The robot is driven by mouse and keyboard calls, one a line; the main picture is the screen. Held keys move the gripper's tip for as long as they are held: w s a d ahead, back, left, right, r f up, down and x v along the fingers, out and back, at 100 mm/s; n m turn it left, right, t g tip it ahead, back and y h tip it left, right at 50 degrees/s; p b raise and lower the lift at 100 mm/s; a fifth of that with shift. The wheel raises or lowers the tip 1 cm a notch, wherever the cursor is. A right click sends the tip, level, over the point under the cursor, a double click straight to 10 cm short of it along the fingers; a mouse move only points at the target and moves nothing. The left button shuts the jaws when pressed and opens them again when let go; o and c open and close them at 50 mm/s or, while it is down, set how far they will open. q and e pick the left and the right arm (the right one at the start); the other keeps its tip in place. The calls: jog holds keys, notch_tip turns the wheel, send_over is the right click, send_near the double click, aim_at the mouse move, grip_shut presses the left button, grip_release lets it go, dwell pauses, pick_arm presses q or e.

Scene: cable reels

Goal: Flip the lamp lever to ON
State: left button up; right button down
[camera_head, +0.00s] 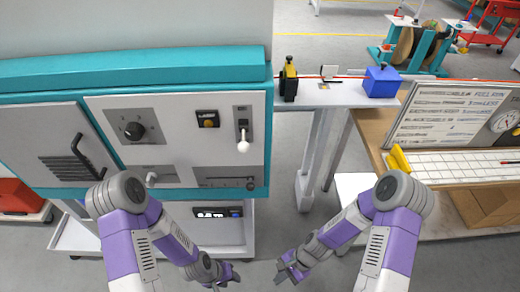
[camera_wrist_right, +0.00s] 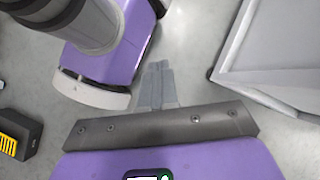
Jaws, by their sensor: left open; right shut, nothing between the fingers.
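A lever with a white ball knob (camera_head: 243,146) sits in a grey vertical plate at the upper right of the machine's white panel (camera_head: 190,165). Its knob hangs at the lower end of the plate, and its label is too small to read. My left gripper (camera_head: 228,276) is open and empty, low at the front, below and apart from the panel. My right gripper (camera_head: 286,271) is shut and empty to its right, also away from the panel. Its closed fingers show in the right wrist view (camera_wrist_right: 157,82). The lever is not in the wrist view.
The panel also has a round dial (camera_head: 133,130), a small yellow-lettered display (camera_head: 207,119), a slider (camera_head: 250,184) and a small handle (camera_head: 152,178). A black handle (camera_head: 88,158) is on the left door. A white shelf (camera_head: 215,232) juts out below.

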jog(key=w+a+r+m+g+y+p, duration=0.1)
jog(key=w+a+r+m+y, duration=0.1)
jog(key=w+r+m+y, duration=0.4)
jog(key=w+a+r+m+y+p, duration=0.1)
jog(key=w+a+r+m+y, duration=0.15)
jog(key=r+m, duration=0.65)
jog(key=w+d+r+m+y, duration=0.2)
jog(key=w+d+r+y, duration=0.1)
jog(key=r, duration=0.4)
jog(key=w+d+r+m+t+y, duration=0.1)
jog(key=w+d+r+m+y, duration=0.2)
jog(key=r, duration=0.4)
jog(key=w+d+r+m+y, duration=0.2)
jog(key=w+d+r+y, duration=0.1)
jog(key=r, duration=0.4)
jog(key=shift+w+d+m+t+y+p, duration=0.3)
jog(key=shift+t+y+p, duration=0.15)
jog(key=shift+y, duration=0.2)
jog(key=shift+s+a+r, duration=0.1)
jog(key=b, duration=0.2)
send_near(244, 147)
jog(key=a+f+x, duration=0.1)
jog(key=x, duration=0.4)
jog(key=shift+w+d+r, duration=0.15)
jog(key=shift+w+d, duration=0.1)
jog(key=shift+w, duration=0.15)
